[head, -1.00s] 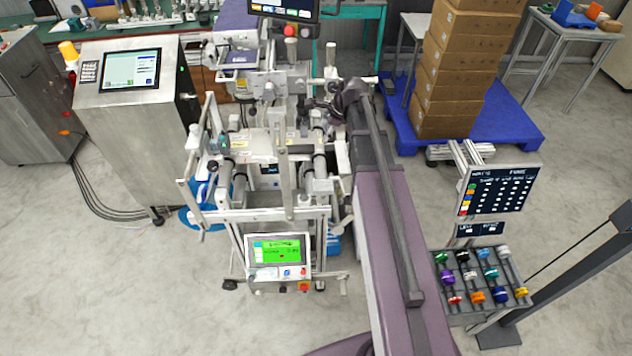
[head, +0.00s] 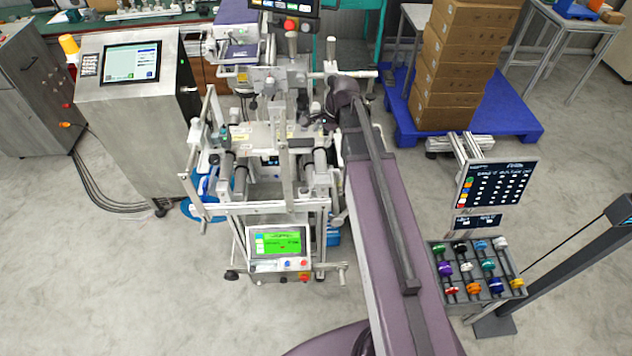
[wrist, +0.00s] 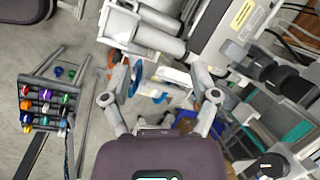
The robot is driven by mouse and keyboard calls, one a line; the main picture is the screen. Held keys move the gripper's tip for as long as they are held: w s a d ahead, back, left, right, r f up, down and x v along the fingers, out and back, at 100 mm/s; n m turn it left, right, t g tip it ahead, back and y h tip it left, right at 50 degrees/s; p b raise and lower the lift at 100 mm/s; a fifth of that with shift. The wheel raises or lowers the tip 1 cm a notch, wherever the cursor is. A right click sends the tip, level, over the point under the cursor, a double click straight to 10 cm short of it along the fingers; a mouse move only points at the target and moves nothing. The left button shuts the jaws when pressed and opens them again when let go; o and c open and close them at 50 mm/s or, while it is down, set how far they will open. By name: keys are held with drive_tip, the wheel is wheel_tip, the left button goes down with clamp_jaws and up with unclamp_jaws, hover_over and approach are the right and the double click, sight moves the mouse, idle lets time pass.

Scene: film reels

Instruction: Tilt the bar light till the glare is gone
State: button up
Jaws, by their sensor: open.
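The metal reel machine (head: 262,208) stands in the middle of the head view, with rollers, posts and a small green screen (head: 277,243) at its front. I cannot pick out the bar light or any glare for certain among its bars. My gripper (wrist: 162,82) is open in the wrist view, its two fingers spread wide with nothing held between them. Beyond and between the fingers are machine parts and blue items. A thick grey roller (wrist: 155,33) lies above the fingers, apart from them. In the head view my arm hides much of the machine's right side and the gripper.
A steel cabinet with a screen (head: 132,62) stands left of the machine. Stacked cartons (head: 455,65) sit on a blue pallet (head: 510,122) at back right. A rack of coloured spools (head: 478,270) and a dark board (head: 497,187) stand right. The front floor is clear.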

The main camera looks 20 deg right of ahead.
drive_tip(key=s+a+f+n+g+h+b, duration=0.1)
drive_tip(key=s+a+n, duration=0.2)
drive_tip(key=s+n, duration=0.4)
drive_tip(key=s+a+f+n+g+h+b, duration=0.1)
drive_tip(key=s+a+f+n+h, duration=0.1)
drive_tip(key=s+n, duration=0.5)
drive_tip(key=shift+s+a, duration=0.2)
drive_tip(key=shift+a, duration=0.35)
idle(1.6)
drive_tip(key=shift+c, duration=1.4)
drive_tip(key=shift+d, duration=0.1)
